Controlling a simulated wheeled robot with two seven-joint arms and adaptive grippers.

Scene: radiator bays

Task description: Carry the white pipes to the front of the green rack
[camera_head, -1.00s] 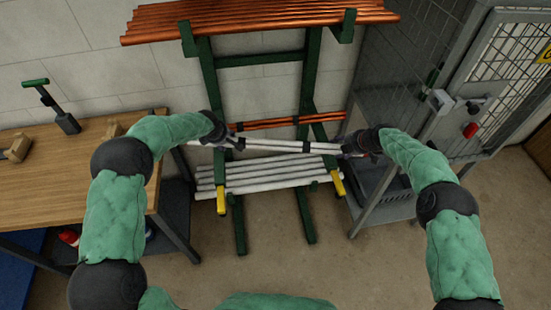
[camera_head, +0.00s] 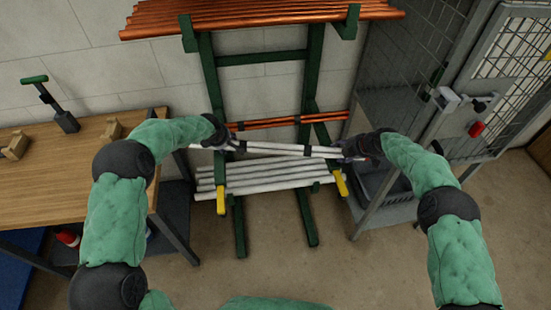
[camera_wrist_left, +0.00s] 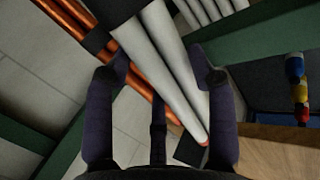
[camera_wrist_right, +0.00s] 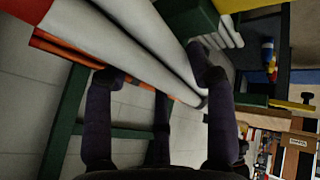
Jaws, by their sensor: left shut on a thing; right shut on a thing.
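A bundle of white pipes (camera_head: 280,149) with black bands is held level across the front of the green rack (camera_head: 214,85). My left gripper (camera_head: 220,143) is shut on the bundle near its left end; the pipes (camera_wrist_left: 165,45) run between its fingers (camera_wrist_left: 160,85) in the left wrist view. My right gripper (camera_head: 352,147) is shut on the bundle near its right end; the pipes (camera_wrist_right: 125,40) pass between its fingers (camera_wrist_right: 160,85) in the right wrist view. The fingertips are partly hidden in the head view. More white pipes (camera_head: 265,176) lie on the rack's lower arms behind.
Copper pipes (camera_head: 255,14) lie on the rack's top arms, and a banded copper bundle (camera_head: 290,121) lies lower. A wooden workbench (camera_head: 70,185) stands left with a green-handled tool (camera_head: 52,103). A grey mesh cage (camera_head: 430,120) stands right. Floor (camera_head: 280,260) before the rack is clear.

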